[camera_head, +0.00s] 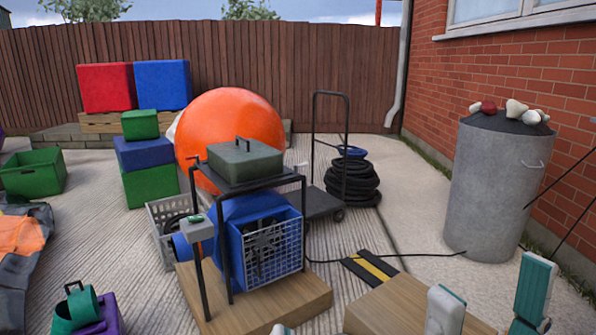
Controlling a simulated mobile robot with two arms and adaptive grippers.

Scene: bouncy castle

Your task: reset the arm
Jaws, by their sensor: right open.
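My right gripper (489,300) is at the bottom right, in front of a wooden block. Its two pale fingers with teal pads stand well apart, and it is open with nothing between them. A small pale and teal tip (283,329) at the bottom edge looks like part of my left gripper. Most of it is out of the frame, so its jaws cannot be judged.
A blue blower (250,235) in a black frame stands on a wooden platform (300,305); a green case (245,160) sits on top. A metal bin (495,185) with stones stands right. A cart (325,200) and coiled hose (352,182) are behind.

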